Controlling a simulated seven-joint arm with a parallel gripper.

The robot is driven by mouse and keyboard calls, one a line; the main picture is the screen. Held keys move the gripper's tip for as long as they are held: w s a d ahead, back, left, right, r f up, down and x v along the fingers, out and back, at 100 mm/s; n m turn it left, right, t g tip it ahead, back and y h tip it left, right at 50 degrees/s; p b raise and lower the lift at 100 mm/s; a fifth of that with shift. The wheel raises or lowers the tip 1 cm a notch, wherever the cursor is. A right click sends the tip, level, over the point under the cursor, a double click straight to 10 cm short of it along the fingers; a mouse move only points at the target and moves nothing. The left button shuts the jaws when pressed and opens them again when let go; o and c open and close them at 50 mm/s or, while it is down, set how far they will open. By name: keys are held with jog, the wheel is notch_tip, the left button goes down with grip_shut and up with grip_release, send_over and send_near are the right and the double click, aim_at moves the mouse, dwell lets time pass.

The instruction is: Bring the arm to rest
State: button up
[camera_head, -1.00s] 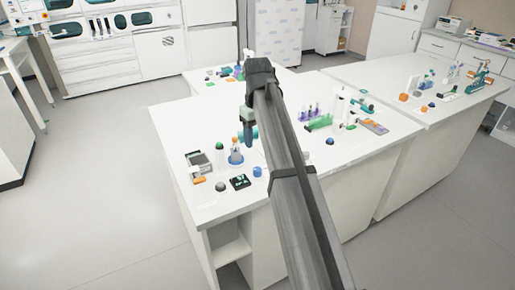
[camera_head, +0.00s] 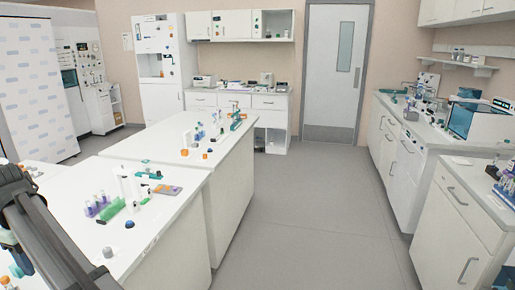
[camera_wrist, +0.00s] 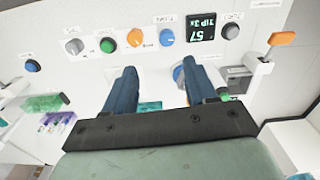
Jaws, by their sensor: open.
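My gripper (camera_wrist: 160,70) shows in the wrist view with its two blue fingers well apart and nothing between them. It hangs over a white bench top (camera_wrist: 150,16). Beyond the fingertips lie a small black display (camera_wrist: 201,33) and several round pieces, among them a green one (camera_wrist: 108,45), an orange one (camera_wrist: 135,37) and a blue one (camera_wrist: 166,37). In the head view my dark arm crosses the lower left corner, and the gripper is mostly cut off or hidden there.
Open grey floor (camera_head: 310,210) lies to the right, before side counters (camera_head: 400,165). A grey door (camera_head: 334,70) is at the back.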

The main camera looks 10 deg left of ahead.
jog(key=w+d+f+m, duration=0.3)
jog(key=w+d+f, duration=0.7)
jog(key=w+d, duration=0.3)
jog(key=w+d+f+m, duration=0.4)
jog(key=w+d+f, duration=0.7)
jog(key=w+d, duration=0.2)
jog(key=w+d+f+m, duration=0.2)
jog(key=d+f, duration=0.3)
jog(key=d, duration=0.6)
jog(key=w+d+f+m, duration=0.1)
jog(key=d+f+m, duration=0.3)
jog(key=d, duration=0.7)
jog(key=w+d+f+m, duration=0.1)
jog(key=w+d+f, duration=0.1)
jog(key=d+f, duration=0.65)
jog(key=s+d+f+m, duration=0.3)
jog(key=s+d, duration=0.1)
jog(key=d, duration=0.8)
jog(key=s+d+f+m, duration=0.2)
jog(key=s+d, duration=0.2)
jog(key=d, duration=0.7)
jog(key=s+f+g, duration=0.3)
jog(key=s+f, duration=0.7)
jog(key=s, duration=0.4)
jog(key=s+f+g, duration=0.3)
jog(key=s+f, duration=0.7)
jog(key=s, duration=0.5)
jog(key=shift+s+f+g, duration=0.2)
jog(key=shift+f+g, duration=0.2)
